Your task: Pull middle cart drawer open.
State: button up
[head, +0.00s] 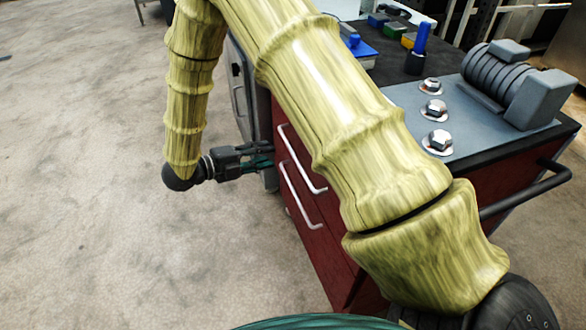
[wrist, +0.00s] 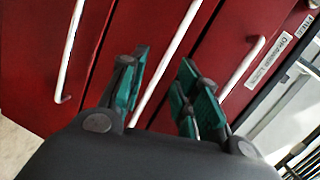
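The dark red cart (head: 318,255) stands to the right of my gripper (head: 266,154) in the head view. Two pale bar handles show on its drawer front, an upper one (head: 302,160) and a lower one (head: 298,196). The wrist view shows three handles: left (wrist: 70,48), middle (wrist: 176,52) and right (wrist: 243,65). My gripper (wrist: 165,82) is open there, its green-padded fingers apart. The middle handle runs through the gap between them in the picture. I cannot tell whether they touch it or how deep they reach. My arm hides part of the cart.
A grey plate with several hex bolts (head: 436,110) and a ribbed roller (head: 497,75) sit on the cart top. A black push bar (head: 530,190) sticks out at the right. Clear concrete floor (head: 90,200) lies left. A label (wrist: 270,62) shows near the right handle.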

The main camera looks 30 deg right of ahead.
aim_at(293, 152)
jog(key=s+d+m+g+b, duration=0.1)
jog(key=d, duration=0.1)
jog(key=s+d+m+g, duration=0.1)
jog(key=d, duration=0.2)
jog(key=s+d+m+g+b, duration=0.1)
jog(key=d+m, duration=0.1)
jog(key=d, duration=0.1)
jog(key=shift+s+f+b, duration=0.3)
jog(key=shift+f+b, duration=0.05)
dwell(0.4)
grip_shut()
